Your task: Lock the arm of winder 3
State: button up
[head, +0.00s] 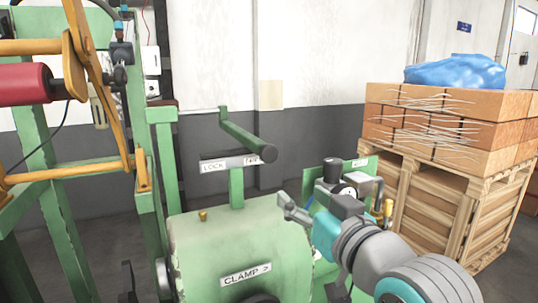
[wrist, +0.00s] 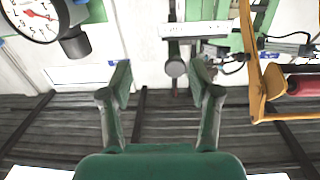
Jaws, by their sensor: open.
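A green winder (head: 240,245) with a "CLAMP" label stands in the middle of the head view. Above it a post carries a grey bar (head: 232,163) labelled "LOCK", its other label partly covered. A green arm (head: 240,135) slants down to a dark round end (head: 268,153) at that bar. No winder number is readable. My gripper (head: 288,208) is right of and below the dark end, apart from it. In the wrist view my gripper (wrist: 163,85) is open and empty. A dark round end (wrist: 175,67) shows between the fingertips, beyond them, under a white label strip (wrist: 182,29).
A dial gauge and valve block (head: 343,190) stand close beside my gripper; a gauge (wrist: 33,15) shows in the wrist view. At left are a green frame, an orange arm (head: 105,90) and a red roll (head: 25,84). A pallet stack (head: 445,190) stands at right.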

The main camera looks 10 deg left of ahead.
jog(key=n, duration=0.1)
send_near(270, 153)
jog(key=shift+y, duration=0.3)
jog(key=x, duration=1)
jog(key=shift+w+f, duration=0.15)
jog(key=shift+w, duration=0.3)
jog(key=shift+a, duration=0.1)
grip_shut()
